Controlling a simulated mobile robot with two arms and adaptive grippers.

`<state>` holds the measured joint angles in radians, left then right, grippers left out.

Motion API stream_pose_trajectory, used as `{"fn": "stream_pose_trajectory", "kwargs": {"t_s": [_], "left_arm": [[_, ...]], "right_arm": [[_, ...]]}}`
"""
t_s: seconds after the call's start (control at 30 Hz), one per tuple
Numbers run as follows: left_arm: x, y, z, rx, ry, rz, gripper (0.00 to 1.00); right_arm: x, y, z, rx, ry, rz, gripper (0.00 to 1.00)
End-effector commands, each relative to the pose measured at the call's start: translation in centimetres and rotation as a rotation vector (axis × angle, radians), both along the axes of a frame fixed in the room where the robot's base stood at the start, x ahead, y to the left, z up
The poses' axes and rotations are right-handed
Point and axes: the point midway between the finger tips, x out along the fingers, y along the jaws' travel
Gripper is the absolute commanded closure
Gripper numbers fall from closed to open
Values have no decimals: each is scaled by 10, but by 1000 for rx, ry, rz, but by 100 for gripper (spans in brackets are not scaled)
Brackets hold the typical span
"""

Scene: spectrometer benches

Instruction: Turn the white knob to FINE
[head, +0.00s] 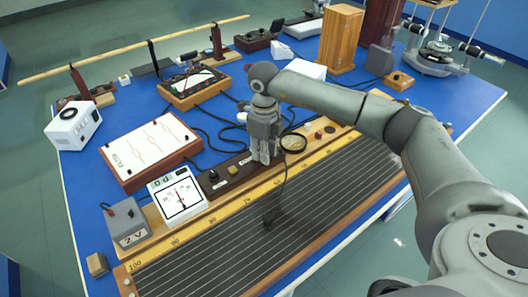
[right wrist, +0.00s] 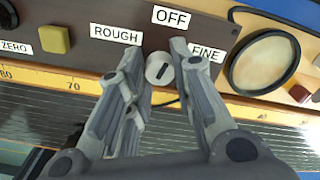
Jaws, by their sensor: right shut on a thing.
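The white knob (right wrist: 159,68) sits on a dark brown panel (right wrist: 80,45) in the right wrist view. Labels stand around it: ROUGH (right wrist: 116,34) on the left, OFF (right wrist: 171,17) above and FINE (right wrist: 206,53) on the right. In the head view my right gripper (head: 263,155) points down at the panel and hides the knob. My left gripper is out of view.
A long wired board with a yellow scale (head: 330,185) lies in front. A white meter (head: 178,197) and a grey 2 V box (head: 125,222) stand to the left.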

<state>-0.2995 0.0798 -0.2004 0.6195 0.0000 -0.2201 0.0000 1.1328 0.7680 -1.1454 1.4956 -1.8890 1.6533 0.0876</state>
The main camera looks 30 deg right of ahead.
Motion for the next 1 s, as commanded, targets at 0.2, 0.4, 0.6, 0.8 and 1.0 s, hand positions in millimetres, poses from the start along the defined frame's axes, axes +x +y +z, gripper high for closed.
{"fn": "stream_pose_trajectory", "kwargs": {"t_s": [0.2, 0.4, 0.6, 0.8, 1.0], "left_arm": [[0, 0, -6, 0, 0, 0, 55], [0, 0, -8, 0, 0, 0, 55], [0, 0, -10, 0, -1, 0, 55], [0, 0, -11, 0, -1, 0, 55], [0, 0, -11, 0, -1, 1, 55]], "right_arm": [[1, 0, 1, 0, -4, -207, 100], [1, 0, 1, 0, -3, -395, 100], [1, 0, 1, 2, -3, -563, 100], [1, 0, 1, 0, -3, -692, 100], [1, -1, 1, 0, -3, -772, 100]]}}
